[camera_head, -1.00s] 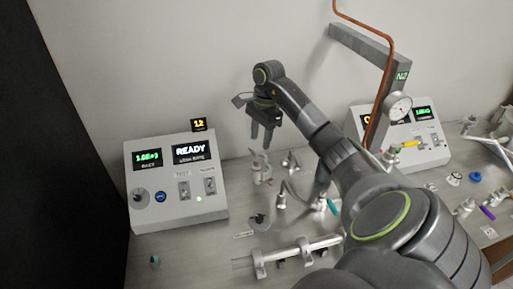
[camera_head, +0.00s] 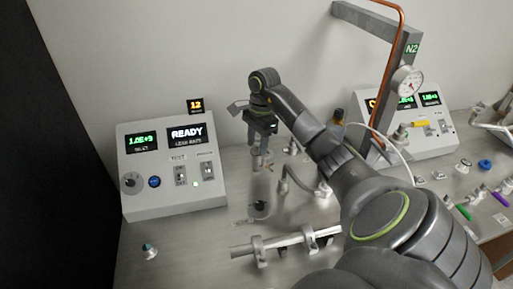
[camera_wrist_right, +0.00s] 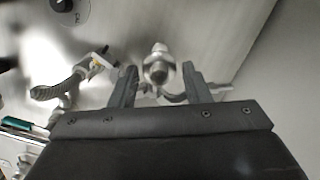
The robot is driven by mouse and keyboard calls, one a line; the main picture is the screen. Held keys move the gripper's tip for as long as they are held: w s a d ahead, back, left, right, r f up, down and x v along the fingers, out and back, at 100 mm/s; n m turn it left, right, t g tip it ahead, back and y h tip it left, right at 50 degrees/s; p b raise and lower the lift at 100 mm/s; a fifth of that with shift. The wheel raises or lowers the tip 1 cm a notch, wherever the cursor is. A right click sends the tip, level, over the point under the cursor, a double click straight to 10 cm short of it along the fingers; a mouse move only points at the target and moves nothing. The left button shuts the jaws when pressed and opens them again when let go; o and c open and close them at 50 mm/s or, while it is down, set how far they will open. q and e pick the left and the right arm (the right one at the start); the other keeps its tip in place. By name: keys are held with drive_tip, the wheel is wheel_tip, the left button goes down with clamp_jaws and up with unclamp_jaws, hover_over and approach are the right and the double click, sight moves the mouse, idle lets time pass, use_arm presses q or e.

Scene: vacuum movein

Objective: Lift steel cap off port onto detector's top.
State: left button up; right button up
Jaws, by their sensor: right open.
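The detector (camera_head: 172,194) is a pale grey box at the left of the head view, with a READY screen, a knob and switches. Its sloped front faces me. A steel port fitting (camera_head: 257,163) stands upright on the bench to its right. My right gripper (camera_head: 259,147) is over this fitting, fingers pointing down. In the right wrist view the open fingers (camera_wrist_right: 159,70) straddle a round steel piece (camera_wrist_right: 158,72), with a gap on each side. I cannot tell where the cap ends and the port begins. My left gripper is out of view.
A clamped steel tube (camera_head: 288,241) lies in front. A copper pipe on a grey N2 post (camera_head: 383,85) with a gauge (camera_head: 409,82) rises at the back right. A second box (camera_head: 432,141) stands behind it. Small parts are scattered at the right.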

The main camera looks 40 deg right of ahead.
sight(257, 144)
drive_tip(key=shift+r, duration=0.1)
clamp_jaws()
wheel_tip(257, 144, up, 13)
drive_tip(key=p, duration=1.2)
idle(0.3)
